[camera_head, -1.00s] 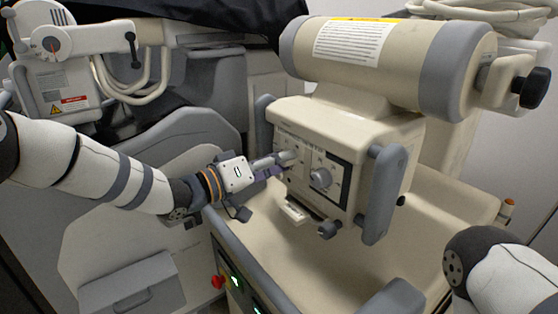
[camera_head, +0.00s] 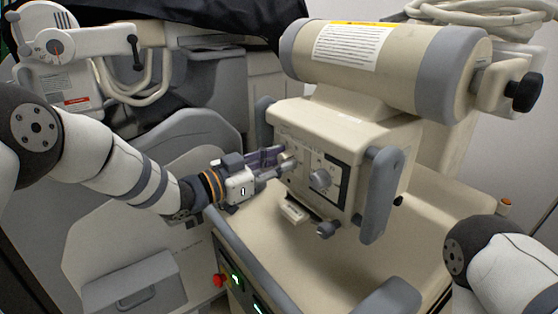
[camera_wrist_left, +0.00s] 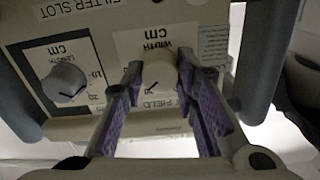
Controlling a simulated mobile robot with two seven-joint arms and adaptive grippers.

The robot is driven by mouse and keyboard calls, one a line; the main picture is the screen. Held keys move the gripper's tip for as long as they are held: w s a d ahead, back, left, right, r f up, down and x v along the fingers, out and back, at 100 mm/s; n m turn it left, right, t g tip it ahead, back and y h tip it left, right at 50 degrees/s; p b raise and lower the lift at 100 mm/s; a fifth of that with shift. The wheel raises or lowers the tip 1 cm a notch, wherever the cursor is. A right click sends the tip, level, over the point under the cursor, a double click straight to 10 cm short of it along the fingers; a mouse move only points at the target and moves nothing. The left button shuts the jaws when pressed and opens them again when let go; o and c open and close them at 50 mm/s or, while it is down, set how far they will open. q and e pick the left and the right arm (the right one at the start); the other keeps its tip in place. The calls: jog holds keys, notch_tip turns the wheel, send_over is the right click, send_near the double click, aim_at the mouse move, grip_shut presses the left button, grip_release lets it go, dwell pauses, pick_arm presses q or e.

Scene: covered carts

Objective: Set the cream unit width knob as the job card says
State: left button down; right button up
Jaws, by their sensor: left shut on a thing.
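The cream unit (camera_head: 345,135) hangs under a large cream cylinder, with a control panel on its front. Its pale width knob (camera_wrist_left: 158,72) is the one labelled WIDTH in the left wrist view, where the text appears upside down. My left gripper (camera_head: 280,161) is at this knob, its purple-padded fingers on both sides and shut on it. A dark pointer line shows on the knob, slanting to the lower left in the wrist view; the scale value is not readable. The length knob (camera_wrist_left: 64,83) is beside it, untouched. My right gripper is out of view.
A grey handle (camera_head: 381,195) stands at the panel's right side. A small dark knob (camera_head: 327,229) and a pale ledge (camera_head: 293,212) are below the panel. A white text label (camera_head: 352,45) is on the cylinder. A white unit (camera_head: 60,50) stands back left.

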pick_arm(q)
jog(key=m, duration=0.4)
jog(key=shift+m+p, duration=0.45)
jog(key=shift+m, duration=1.25)
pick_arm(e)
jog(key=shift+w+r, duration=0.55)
pick_arm(q)
jog(key=c, duration=1.3)
grip_release()
jog(key=v, duration=1.2)
jog(key=shift+f, duration=0.1)
